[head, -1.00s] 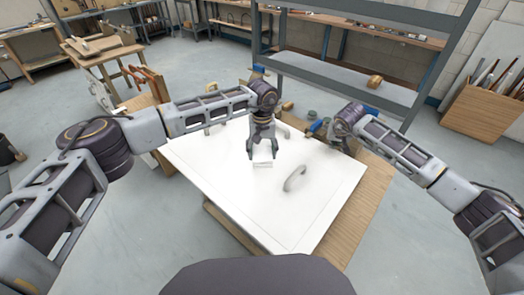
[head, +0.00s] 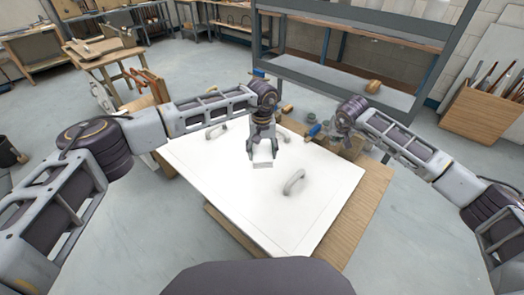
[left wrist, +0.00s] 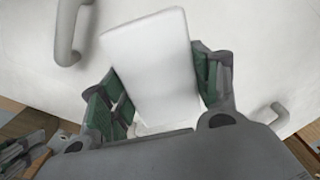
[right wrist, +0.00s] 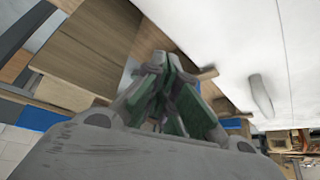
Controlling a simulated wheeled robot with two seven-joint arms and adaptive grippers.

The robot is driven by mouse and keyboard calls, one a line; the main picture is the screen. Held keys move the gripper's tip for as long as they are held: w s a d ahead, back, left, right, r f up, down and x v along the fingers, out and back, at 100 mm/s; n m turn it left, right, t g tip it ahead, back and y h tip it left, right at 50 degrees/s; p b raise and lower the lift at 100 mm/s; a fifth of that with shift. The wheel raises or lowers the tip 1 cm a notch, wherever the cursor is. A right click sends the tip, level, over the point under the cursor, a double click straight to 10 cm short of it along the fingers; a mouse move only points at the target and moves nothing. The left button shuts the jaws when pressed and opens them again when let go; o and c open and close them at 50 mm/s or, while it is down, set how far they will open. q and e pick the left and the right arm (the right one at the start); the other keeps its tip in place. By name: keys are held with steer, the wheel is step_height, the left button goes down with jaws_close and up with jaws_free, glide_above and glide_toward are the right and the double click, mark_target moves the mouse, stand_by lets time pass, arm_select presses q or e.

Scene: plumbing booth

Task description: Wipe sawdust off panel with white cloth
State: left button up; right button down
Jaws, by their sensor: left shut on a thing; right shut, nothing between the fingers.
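The white panel (head: 215,175) lies flat on the wooden bench, with pale handles on it. My left gripper (head: 262,153) is above the panel's middle, shut on the white cloth (head: 262,164). In the left wrist view the cloth (left wrist: 153,65) is a flat white block between the green-padded fingers. Whether it touches the panel I cannot tell. No sawdust can be clearly made out on the panel. My right gripper (right wrist: 170,65) is shut and empty, beyond the panel's right edge.
One handle (head: 294,182) stands right of the cloth and another (head: 217,130) at the back left. The bench top (head: 355,205) shows right of the panel, with small tools at its back. A grey shelf unit (head: 340,80) stands behind. The panel's front is clear.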

arm_select(q)
steer(key=shift+r, duration=0.25)
arm_select(e)
steer(key=shift+r, duration=0.45)
steer(key=v, duration=1.2)
stand_by(0.4)
arm_select(q)
steer(key=shift+r+p, duration=0.7)
steer(key=shift+r, duration=0.8)
arm_select(e)
steer(key=shift+r, duration=0.5)
